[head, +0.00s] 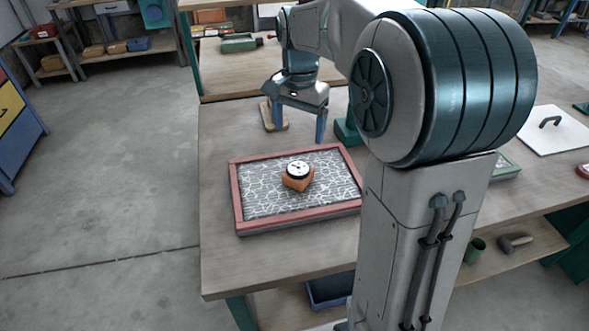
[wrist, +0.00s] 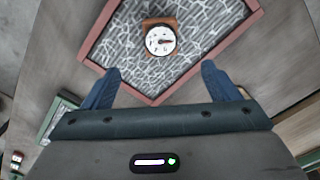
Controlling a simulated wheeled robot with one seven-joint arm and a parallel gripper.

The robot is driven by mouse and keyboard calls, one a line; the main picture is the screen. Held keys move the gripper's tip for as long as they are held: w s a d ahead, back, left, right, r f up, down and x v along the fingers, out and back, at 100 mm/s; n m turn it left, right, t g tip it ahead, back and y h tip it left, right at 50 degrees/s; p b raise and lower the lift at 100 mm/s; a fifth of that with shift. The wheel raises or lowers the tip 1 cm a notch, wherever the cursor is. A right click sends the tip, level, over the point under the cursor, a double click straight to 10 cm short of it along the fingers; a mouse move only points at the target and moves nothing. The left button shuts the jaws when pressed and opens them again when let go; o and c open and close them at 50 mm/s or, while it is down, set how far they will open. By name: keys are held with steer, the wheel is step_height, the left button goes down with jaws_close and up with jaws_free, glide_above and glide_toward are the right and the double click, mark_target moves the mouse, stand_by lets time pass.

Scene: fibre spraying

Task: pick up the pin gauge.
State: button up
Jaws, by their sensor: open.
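The pin gauge (head: 298,171) has a round white dial with a dark rim and sits on an orange-brown block (head: 298,184). Block and gauge stand near the middle of a red-framed tray (head: 234,196) with a white crackle pattern on grey. In the wrist view the dial (wrist: 161,40) faces the camera, above and between the fingers, on its block (wrist: 147,22). My gripper (head: 296,122) is open and empty, with blue fingers pointing down, behind the tray in the head view. In the wrist view my gripper (wrist: 160,84) shows both fingertips apart, with the dial beyond them.
A tan block (head: 273,115) and a dark green object (head: 347,132) lie on the bench (head: 225,140) near my gripper. A white plate with a black handle (head: 556,130) is at the right. The bench left of the tray is bare.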

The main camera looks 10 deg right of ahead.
mark_target(298, 168)
steer(key=f, duration=1.4)
steer(key=shift+w+p, duration=0.2)
steer(key=shift+p, duration=0.1)
steer(key=c, duration=1.3)
steer(key=shift+r, duration=0.1)
